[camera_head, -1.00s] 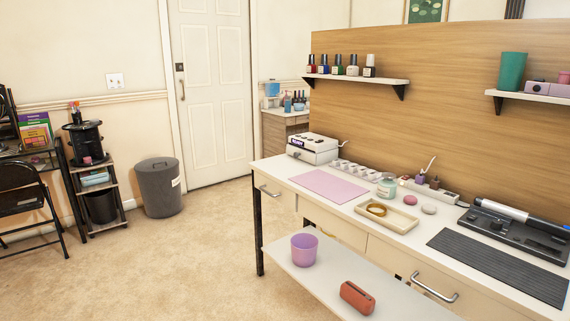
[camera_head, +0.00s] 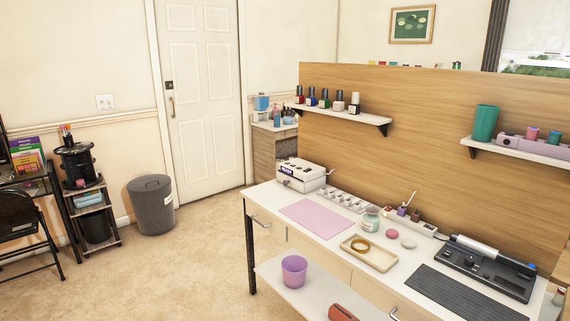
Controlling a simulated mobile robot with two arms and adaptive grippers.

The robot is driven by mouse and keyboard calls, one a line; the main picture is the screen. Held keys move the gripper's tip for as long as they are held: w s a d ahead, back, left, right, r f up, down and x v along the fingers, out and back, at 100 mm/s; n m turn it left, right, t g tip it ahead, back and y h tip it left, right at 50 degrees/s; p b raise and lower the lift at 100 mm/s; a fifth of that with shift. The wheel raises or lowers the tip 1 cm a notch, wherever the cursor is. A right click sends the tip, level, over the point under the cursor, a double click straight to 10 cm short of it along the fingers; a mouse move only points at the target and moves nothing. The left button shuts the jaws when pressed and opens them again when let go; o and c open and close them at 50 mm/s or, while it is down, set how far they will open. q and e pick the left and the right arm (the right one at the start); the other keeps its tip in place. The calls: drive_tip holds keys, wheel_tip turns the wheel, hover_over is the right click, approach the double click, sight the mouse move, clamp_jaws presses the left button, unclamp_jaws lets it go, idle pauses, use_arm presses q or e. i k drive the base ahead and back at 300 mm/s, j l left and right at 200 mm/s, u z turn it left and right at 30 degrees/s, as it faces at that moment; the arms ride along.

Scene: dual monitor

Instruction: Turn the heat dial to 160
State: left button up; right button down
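A black device (camera_head: 500,278) with a white cylinder lying along its top stands at the right end of the white desk. A small round knob (camera_head: 470,261) shows on its front part, but I cannot read any marks or setting. A white box-shaped device (camera_head: 298,178) with a dark label or display stands at the far left end of the desk. I cannot tell which device carries the heat dial. Neither of my grippers is in view.
The desk holds a pink mat (camera_head: 317,220), a tray with a yellow ring (camera_head: 369,255), a teal jar (camera_head: 371,217) and a dark ribbed mat (camera_head: 460,297). A lower shelf bears a purple cup (camera_head: 294,269). Open carpet (camera_head: 190,275) lies to the left.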

sight(469, 261)
drive_tip(key=z, duration=1.35)
